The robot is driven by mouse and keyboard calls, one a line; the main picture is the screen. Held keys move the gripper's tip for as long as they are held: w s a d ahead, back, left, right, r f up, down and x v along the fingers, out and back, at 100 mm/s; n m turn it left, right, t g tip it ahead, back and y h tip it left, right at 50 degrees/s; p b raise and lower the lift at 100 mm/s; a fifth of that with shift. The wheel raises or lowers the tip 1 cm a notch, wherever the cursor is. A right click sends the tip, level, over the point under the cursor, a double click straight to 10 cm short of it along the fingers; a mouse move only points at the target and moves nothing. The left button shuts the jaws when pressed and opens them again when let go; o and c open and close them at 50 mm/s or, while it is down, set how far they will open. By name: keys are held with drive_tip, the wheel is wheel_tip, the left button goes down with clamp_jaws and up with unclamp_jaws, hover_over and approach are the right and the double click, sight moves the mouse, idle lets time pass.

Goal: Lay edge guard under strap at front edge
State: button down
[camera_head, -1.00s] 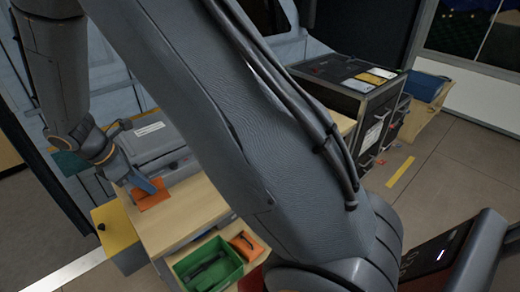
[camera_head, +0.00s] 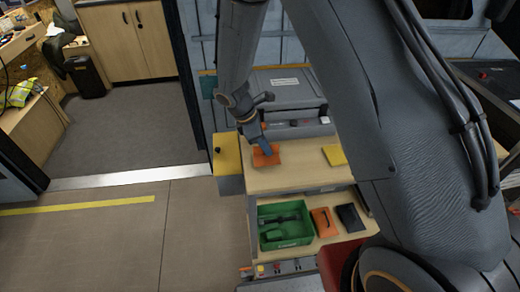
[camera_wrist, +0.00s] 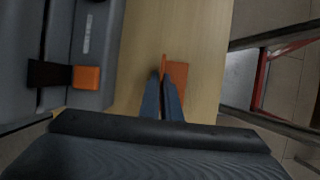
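An orange angled piece, which looks like the edge guard (camera_head: 272,160), sits at the left of the wooden worktop (camera_head: 305,177). In the wrist view the edge guard (camera_wrist: 178,82) shows an upright flange and a flat part. My gripper (camera_head: 265,148) points down at it. Its blue fingers (camera_wrist: 161,80) are close together, with the flange between their tips. A grey case (camera_head: 284,88) stands behind on the worktop. In the wrist view a dark strap-like band (camera_wrist: 47,74) with an orange block (camera_wrist: 87,77) at its end lies on the case.
A yellow piece (camera_head: 335,154) lies right on the worktop. Below, a shelf holds a green bin (camera_head: 286,240), an orange item (camera_head: 323,221) and a black item (camera_head: 350,217). A yellow panel (camera_head: 228,155) adjoins the worktop's left side. Floor at left is clear. My arm hides much of the right.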

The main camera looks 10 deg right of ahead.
drive_tip(key=shift+f, duration=0.75)
drive_tip(key=shift+f, duration=0.1)
drive_tip(key=c, duration=2)
unclamp_jaws()
